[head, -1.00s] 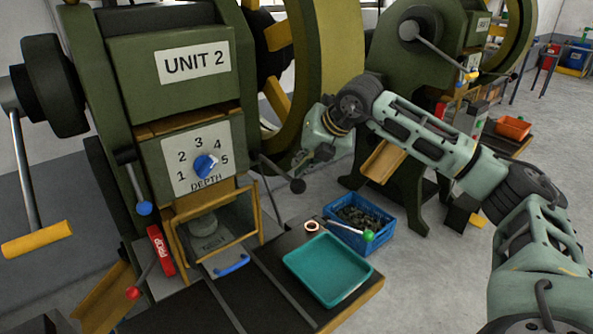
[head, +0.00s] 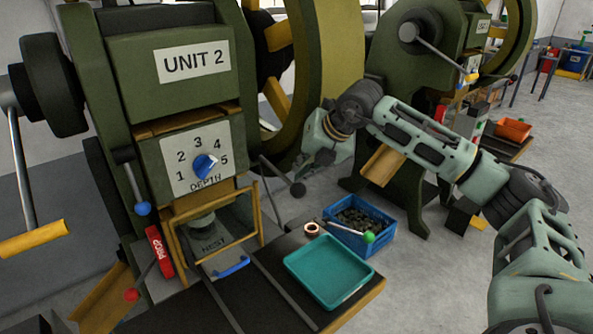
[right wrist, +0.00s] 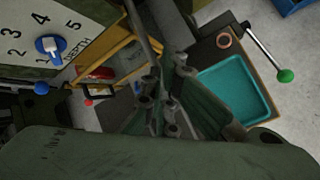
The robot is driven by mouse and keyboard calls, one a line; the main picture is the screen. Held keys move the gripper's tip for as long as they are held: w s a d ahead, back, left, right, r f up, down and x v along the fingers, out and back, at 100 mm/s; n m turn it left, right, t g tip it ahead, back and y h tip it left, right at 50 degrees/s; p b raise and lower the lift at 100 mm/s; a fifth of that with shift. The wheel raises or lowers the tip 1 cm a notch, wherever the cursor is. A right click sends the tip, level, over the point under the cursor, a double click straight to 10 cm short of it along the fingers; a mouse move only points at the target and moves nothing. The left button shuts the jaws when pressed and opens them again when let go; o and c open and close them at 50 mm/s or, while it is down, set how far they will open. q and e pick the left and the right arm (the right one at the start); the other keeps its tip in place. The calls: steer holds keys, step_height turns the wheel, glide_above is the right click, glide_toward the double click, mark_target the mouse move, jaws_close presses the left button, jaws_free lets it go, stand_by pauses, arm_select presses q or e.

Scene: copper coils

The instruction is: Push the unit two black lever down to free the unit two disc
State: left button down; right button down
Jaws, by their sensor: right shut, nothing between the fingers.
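Unit two is the green press with the "UNIT 2" label (head: 193,62). Its black lever (head: 298,189) is a thin dark rod with a round black knob, slanting down to the right from the press side. My right gripper (head: 318,160) is shut and empty just above and right of the knob. In the right wrist view its fingers (right wrist: 160,100) are close together beside a dark rod (right wrist: 143,35); contact cannot be told. Behind the yellow-framed guard (head: 215,266) is a grey round piece (head: 203,222); I cannot single out the disc. My left gripper is out of view.
A copper ring (head: 311,229) and a teal tray (head: 328,271) are on the dark bench. A green-knobbed lever (head: 368,237) stands near a blue crate (head: 362,220) of dark parts. A blue-knobbed lever (head: 142,208) and red-knobbed lever (head: 132,294) are at left. A second press (head: 400,90) stands behind.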

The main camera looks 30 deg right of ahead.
steer(key=shift+f, duration=0.25)
steer(key=shift+r, duration=0.2)
stand_by(0.4)
steer(key=shift+w+r+p, duration=0.2)
steer(key=shift+r+p, duration=0.8)
steer(key=shift+r, duration=0.25)
steer(key=shift+w+r+p, duration=0.2)
steer(key=shift+r+p, duration=0.75)
steer(key=shift+r, duration=0.3)
steer(key=shift+r, duration=0.1)
steer(key=r+p, duration=0.2)
steer(key=r, duration=0.1)
steer(key=r+p, duration=0.1)
steer(key=p, duration=0.1)
steer(key=shift+w+r, duration=0.4)
steer(key=shift+a, duration=0.1)
